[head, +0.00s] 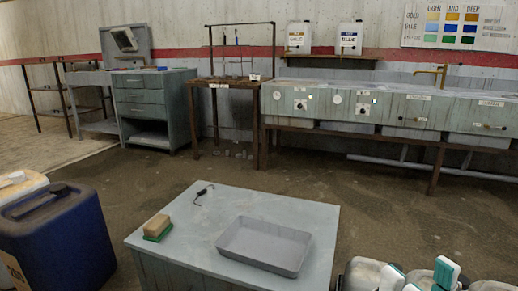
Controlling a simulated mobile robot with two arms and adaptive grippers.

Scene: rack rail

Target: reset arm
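Neither my left nor my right gripper can be made out in the head view, and no arm reaches over the low table. The low grey-blue table (190,220) stands in front of me. A grey tray (265,245) lies on it and looks empty. A tan block, like a sponge (157,224), sits on a green base (158,236) at the table's left. A small dark hooked item (203,191) lies near the far edge.
A blue jerrycan (60,240) and a white container (20,186) stand at the left. Pale and teal shapes (446,272), cut off and unclear, fill the bottom right. Beyond open floor (330,168) are a drawer cabinet (150,108), a rack (240,82) and a long sink bench (350,108).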

